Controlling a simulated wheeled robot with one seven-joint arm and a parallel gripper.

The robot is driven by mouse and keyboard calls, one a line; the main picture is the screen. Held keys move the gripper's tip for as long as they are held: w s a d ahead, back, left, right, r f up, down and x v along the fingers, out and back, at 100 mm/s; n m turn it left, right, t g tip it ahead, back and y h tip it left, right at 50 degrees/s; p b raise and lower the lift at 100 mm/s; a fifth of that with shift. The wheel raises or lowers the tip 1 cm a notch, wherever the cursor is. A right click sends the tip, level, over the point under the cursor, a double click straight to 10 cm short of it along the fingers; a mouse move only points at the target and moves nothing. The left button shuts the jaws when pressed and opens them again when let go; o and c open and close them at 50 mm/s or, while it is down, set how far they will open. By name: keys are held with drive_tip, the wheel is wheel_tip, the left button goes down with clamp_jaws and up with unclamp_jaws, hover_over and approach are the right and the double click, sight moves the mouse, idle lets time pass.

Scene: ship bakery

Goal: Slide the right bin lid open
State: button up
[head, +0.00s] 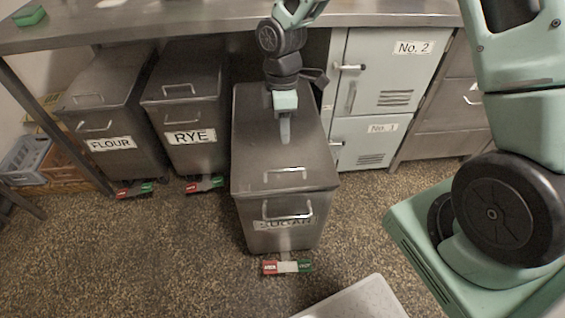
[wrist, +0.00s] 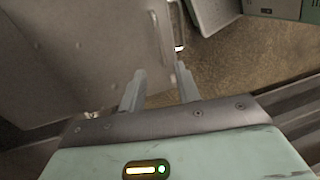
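The right bin (head: 262,222) is a grey metal box with a partly hidden label, standing forward of the others. Its lid (head: 252,150) covers the top and carries a bar handle (head: 286,174) near its front edge. The lid also fills the left of the wrist view (wrist: 70,55). My gripper (head: 285,138) points down over the middle of the lid, behind the handle as the head view shows it. In the wrist view my gripper (wrist: 161,80) has its two fingers apart with nothing between them. Whether the fingertips touch the lid I cannot tell.
The RYE bin (head: 188,118) and FLOUR bin (head: 122,150) stand to the left under a steel counter (head: 180,22). Pale lockers (head: 378,90) are behind on the right. A light grey slab (head: 358,300) is at the front.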

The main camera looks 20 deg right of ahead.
drive_tip(key=f, duration=0.3)
drive_tip(key=s+f+b, duration=0.1)
drive_tip(key=f, duration=0.3)
drive_tip(key=s+f, duration=0.1)
drive_tip(key=f, duration=0.2)
drive_tip(key=shift+a+f, duration=0.3)
drive_tip(key=shift+f, duration=0.05)
clamp_jaws()
